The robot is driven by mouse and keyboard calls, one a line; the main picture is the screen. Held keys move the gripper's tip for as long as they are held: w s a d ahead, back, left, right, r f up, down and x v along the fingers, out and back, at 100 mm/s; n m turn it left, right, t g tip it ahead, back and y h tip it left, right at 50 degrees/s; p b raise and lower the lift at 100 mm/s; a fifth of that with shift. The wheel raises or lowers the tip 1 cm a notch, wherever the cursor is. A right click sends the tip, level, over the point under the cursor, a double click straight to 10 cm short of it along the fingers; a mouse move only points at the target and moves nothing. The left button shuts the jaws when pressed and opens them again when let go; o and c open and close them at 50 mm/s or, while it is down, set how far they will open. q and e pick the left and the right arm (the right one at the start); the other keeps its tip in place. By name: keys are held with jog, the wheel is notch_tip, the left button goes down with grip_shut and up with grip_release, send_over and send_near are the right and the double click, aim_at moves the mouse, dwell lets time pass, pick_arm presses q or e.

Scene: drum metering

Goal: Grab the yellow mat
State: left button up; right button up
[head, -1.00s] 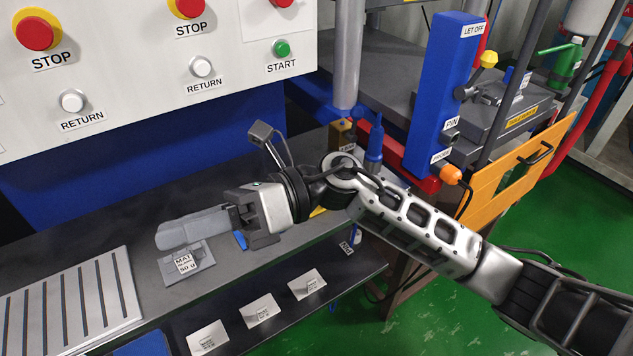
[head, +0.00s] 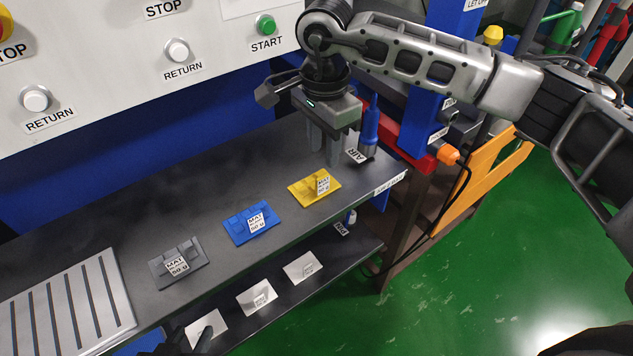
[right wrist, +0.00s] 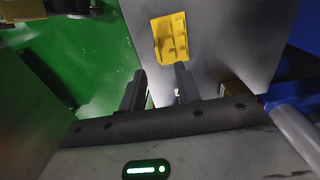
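The yellow mat (head: 304,192) lies flat on the dark shelf, with a white label on its raised part. It also shows in the right wrist view (right wrist: 168,38), just beyond the fingertips. My right gripper (head: 330,155) points down above and behind the mat, apart from it. In the right wrist view (right wrist: 158,82) its two fingers are spread with nothing between them. Dark tips at the bottom edge of the head view look like my left gripper (head: 182,344); most of it is out of frame.
A blue mat (head: 237,231) and a grey mat (head: 163,274) lie to the left on the same shelf. A slatted metal plate (head: 40,312) is further left. White cards (head: 302,268) lie on a lower shelf. A blue bottle-like object (head: 371,125) stands right of my right gripper.

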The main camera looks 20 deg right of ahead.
aim_at(322, 176)
jog(key=shift+s+a+f+p, duration=0.1)
jog(key=shift+f+p, duration=0.3)
jog(key=shift+f, duration=1.6)
jog(key=shift+s+f+p, duration=0.1)
jog(key=shift+f+p, duration=0.25)
jog(key=shift+f, duration=1.65)
grip_shut()
